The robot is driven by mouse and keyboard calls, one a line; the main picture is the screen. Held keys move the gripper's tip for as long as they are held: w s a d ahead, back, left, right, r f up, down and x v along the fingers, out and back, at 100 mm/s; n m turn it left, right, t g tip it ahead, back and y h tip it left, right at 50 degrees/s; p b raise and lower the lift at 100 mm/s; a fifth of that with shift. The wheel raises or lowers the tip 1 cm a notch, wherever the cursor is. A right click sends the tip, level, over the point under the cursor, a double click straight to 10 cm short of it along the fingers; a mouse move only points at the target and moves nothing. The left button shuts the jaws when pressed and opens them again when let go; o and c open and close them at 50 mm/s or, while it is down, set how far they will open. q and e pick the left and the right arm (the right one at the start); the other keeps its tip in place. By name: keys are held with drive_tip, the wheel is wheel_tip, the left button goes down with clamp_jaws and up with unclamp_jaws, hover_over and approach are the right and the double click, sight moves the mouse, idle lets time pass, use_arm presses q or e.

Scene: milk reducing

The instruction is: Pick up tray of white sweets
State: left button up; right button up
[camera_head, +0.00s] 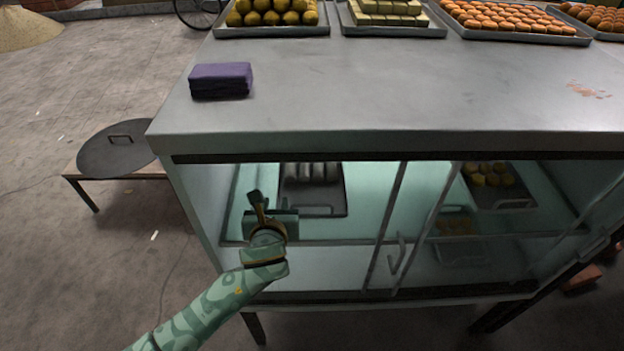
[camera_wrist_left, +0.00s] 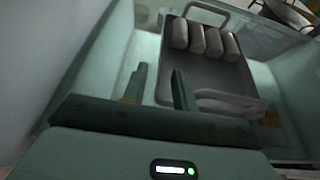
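A dark metal tray (camera_head: 313,203) with several white sweets (camera_head: 312,171) lies inside the glass-fronted case, left of its middle. In the left wrist view the tray (camera_wrist_left: 205,80) has a wire handle at each end, and the white roll-shaped sweets (camera_wrist_left: 205,40) sit in a row at its far end. My left gripper (camera_head: 262,205) is at the front left of the case, left of the tray. In the left wrist view its two fingers (camera_wrist_left: 158,88) stand apart with nothing between them, short of the tray's near handle (camera_wrist_left: 230,100). My right gripper is in neither view.
The case's grey top (camera_head: 400,95) overhangs the opening. Door frames (camera_head: 385,225) stand right of the tray. Another tray with yellow sweets (camera_head: 490,175) is on the right inside. A purple cloth (camera_head: 221,80) and several sweet trays lie on top. A low table (camera_head: 115,165) stands left.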

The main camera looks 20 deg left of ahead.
sight(277, 199)
use_arm(q)
drive_tip(key=x, duration=0.1)
drive_tip(key=b+x, duration=0.1)
drive_tip(key=x, duration=0.1)
drive_tip(key=shift+w+f, duration=0.15)
drive_tip(key=shift+f, duration=0.2)
drive_tip(key=shift+r, duration=0.2)
clamp_jaws()
drive_tip(key=shift+r, duration=0.1)
